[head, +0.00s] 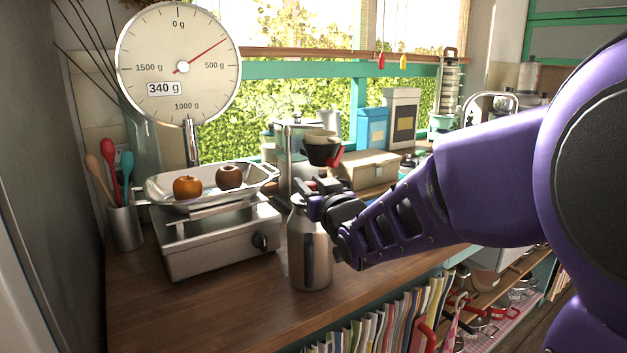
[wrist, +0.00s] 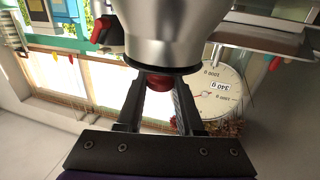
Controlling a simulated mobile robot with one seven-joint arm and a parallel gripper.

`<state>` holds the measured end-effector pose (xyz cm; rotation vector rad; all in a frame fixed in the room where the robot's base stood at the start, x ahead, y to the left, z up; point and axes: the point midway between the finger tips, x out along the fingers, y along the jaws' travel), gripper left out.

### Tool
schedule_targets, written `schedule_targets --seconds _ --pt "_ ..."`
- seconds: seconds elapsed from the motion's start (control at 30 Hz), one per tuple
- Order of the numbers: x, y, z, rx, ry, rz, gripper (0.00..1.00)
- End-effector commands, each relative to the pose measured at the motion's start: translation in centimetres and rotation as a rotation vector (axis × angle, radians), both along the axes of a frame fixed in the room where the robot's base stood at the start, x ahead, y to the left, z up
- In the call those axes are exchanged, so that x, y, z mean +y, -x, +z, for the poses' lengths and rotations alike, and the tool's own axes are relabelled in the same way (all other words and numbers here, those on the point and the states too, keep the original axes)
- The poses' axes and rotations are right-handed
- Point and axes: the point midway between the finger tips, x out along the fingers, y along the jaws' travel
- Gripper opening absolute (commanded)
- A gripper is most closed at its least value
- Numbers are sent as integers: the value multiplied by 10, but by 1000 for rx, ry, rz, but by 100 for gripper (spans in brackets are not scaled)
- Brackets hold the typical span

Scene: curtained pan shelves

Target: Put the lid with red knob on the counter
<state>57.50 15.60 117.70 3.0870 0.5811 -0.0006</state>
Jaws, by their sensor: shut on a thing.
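A red knob (wrist: 160,82) shows between my fingertips in the wrist view, which is upside down. My gripper (wrist: 159,90) is shut on it. The knob sits against the dark rim of a silver tapered flask (wrist: 170,30). In the head view the steel flask (head: 309,250) stands upright on the wooden counter (head: 210,310), and my gripper (head: 308,193) is at its top. The fingers hide the knob and most of the lid there. I cannot tell whether the lid is seated on the flask or apart from it.
A scale (head: 215,245) with a fruit pan and round dial (head: 178,67) stands to the left. A utensil cup (head: 125,228) is beside it. A dripper (head: 322,148) and boxes (head: 372,128) are behind. Books (head: 375,325) stand below the edge. The front left counter is clear.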

Motion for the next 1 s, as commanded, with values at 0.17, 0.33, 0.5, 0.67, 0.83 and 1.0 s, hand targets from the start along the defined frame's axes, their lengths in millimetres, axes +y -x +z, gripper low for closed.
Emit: schedule_targets --seconds 0.17,0.33,0.5,0.67,0.83,1.0 --pt "0 0 0 -1 0 0 0" --pt "0 0 -2 -1 0 0 0" --pt "0 0 -4 -1 0 0 41" --pt "0 0 -4 0 0 0 66" --pt "0 0 -4 0 0 0 66" --pt "0 0 -2 1 0 0 66"
